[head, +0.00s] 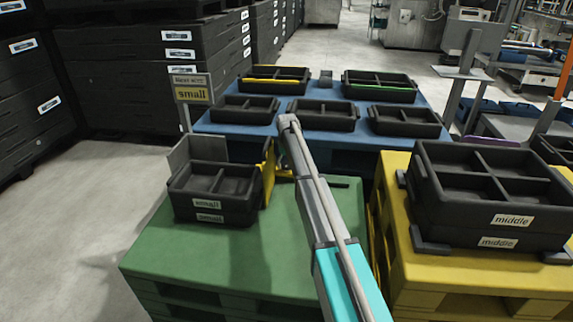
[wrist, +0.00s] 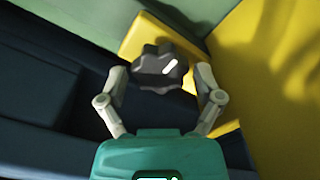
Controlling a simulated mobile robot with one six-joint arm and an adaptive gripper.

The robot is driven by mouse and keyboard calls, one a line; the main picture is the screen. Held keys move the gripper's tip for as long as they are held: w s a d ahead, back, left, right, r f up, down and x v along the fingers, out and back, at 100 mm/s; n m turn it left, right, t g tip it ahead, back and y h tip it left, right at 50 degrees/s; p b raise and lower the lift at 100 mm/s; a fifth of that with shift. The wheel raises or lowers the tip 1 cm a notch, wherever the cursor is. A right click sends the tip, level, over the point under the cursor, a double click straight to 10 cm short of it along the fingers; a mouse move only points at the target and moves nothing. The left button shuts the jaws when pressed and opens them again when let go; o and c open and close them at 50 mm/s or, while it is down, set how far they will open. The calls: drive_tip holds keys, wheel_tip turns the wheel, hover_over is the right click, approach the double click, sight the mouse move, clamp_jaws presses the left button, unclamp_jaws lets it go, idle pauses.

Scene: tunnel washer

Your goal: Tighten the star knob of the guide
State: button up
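The star knob (wrist: 160,68) is dark and lobed, in the upper middle of the wrist view, in front of a yellow part of the guide (wrist: 142,38). My gripper (wrist: 161,76) is open, with one finger on each side of the knob. A small gap shows between each finger and the knob, so it seems not to touch. In the head view the yellow guide (head: 268,172) stands upright at the right side of the small black crates (head: 208,210), on the green pallet (head: 180,258). My arm hides the knob and most of the gripper there.
A grey plate (head: 180,158) stands behind the small crates. A blue pallet (head: 225,127) with several black trays lies behind. A yellow pallet (head: 425,278) with stacked middle crates (head: 438,215) stands close on the right. The green pallet's front is clear.

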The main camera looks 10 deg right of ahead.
sight(287, 164)
drive_tip(key=shift+n, duration=0.5)
idle(0.3)
drive_tip(key=shift+r+n+p, duration=0.4)
drive_tip(key=shift+r+p, duration=0.05)
drive_tip(key=shift+r, duration=0.05)
wheel_tip(287, 164, up, 13)
drive_tip(key=p, duration=1.3)
drive_tip(key=shift+s+r+n+p, duration=1.6)
drive_tip(key=shift+s+r+p, duration=0.15)
drive_tip(key=shift+s, duration=1.5)
drive_tip(key=shift+s+r+n+p, duration=1.6)
drive_tip(key=shift+s+r+p, duration=0.1)
drive_tip(key=shift+s, duration=1.55)
drive_tip(key=shift+s+r+n+p, duration=1.6)
drive_tip(key=shift+s+r+p, duration=0.15)
drive_tip(key=shift+s, duration=1.5)
